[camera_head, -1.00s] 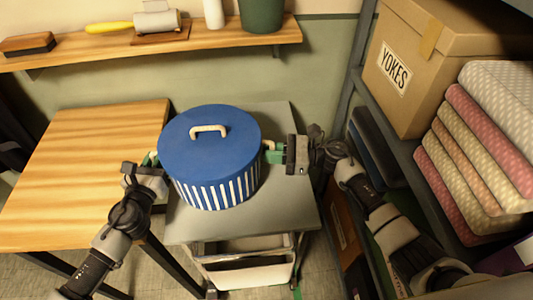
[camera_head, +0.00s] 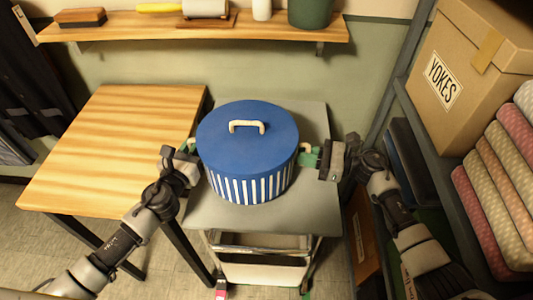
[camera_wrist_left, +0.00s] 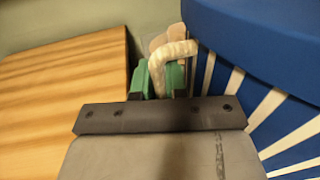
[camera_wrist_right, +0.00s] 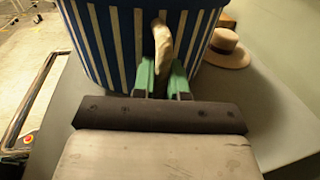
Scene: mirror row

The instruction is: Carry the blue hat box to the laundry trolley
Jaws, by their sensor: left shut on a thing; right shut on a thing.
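The blue hat box (camera_head: 247,135) has a flat blue lid with a cream handle and white-striped sides. In the head view it is over the grey top (camera_head: 312,215) of a stand; I cannot tell whether it rests there. My left gripper (camera_head: 193,150) is shut on its cream side handle, also seen in the left wrist view (camera_wrist_left: 175,50). My right gripper (camera_head: 311,157) is shut on the opposite side handle, clear in the right wrist view (camera_wrist_right: 162,45). The box looks upright. A white bin with a metal rim (camera_head: 262,268) shows below the grey top; I cannot tell whether it is the laundry trolley.
A wooden table (camera_head: 115,140) is at left. A wall shelf (camera_head: 200,32) holds a brush and a green pot. At right, a rack holds a YOKES carton (camera_head: 465,75) and fabric rolls (camera_head: 490,215). A straw hat (camera_wrist_right: 228,50) shows in the right wrist view.

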